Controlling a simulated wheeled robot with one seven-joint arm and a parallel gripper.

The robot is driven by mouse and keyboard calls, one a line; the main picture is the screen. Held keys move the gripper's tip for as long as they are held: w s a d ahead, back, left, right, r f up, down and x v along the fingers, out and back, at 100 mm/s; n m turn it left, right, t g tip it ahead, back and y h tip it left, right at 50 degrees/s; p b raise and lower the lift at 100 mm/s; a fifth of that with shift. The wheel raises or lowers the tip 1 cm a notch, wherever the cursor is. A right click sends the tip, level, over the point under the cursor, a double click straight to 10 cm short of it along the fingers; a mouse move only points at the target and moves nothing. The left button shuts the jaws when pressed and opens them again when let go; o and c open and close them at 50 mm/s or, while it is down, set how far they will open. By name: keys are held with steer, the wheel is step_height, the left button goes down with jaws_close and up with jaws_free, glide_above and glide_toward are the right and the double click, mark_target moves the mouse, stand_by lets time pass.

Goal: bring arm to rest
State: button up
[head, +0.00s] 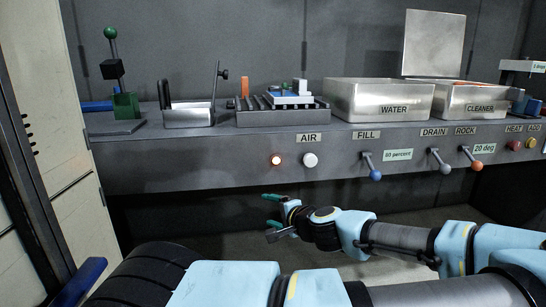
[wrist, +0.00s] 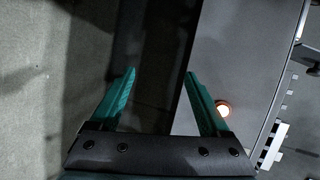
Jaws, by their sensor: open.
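My gripper (head: 272,216) is in front of and below the grey bench panel in the head view, pointing left. In the wrist view, my gripper (wrist: 160,75) shows two green fingers spread apart with nothing between them. The fingers are apart from the bench things. My arm stretches in from the right of the head view, bent low in front of the bench.
The bench front (head: 235,160) carries a lit button (head: 276,160), a white knob (head: 310,160) and several levers. Floor below the bench looks clear.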

steer(key=s+a+f+n+g, duration=0.4)
steer(key=s+a+f+g, duration=0.2)
steer(key=a+f+g, duration=0.15)
steer(key=s+f+n+g+h, duration=0.2)
steer(key=s+n+g+h, duration=0.15)
steer(key=s, duration=0.25)
step_height(320, 180, up, 32)
steer(key=a+n+h+p, duration=0.1)
steer(key=n+h+p, duration=0.2)
steer(key=p, duration=1.3)
steer(key=shift+s+f+t+h, duration=0.2)
steer(key=shift+s+t+h, duration=0.1)
steer(key=shift+h, duration=0.15)
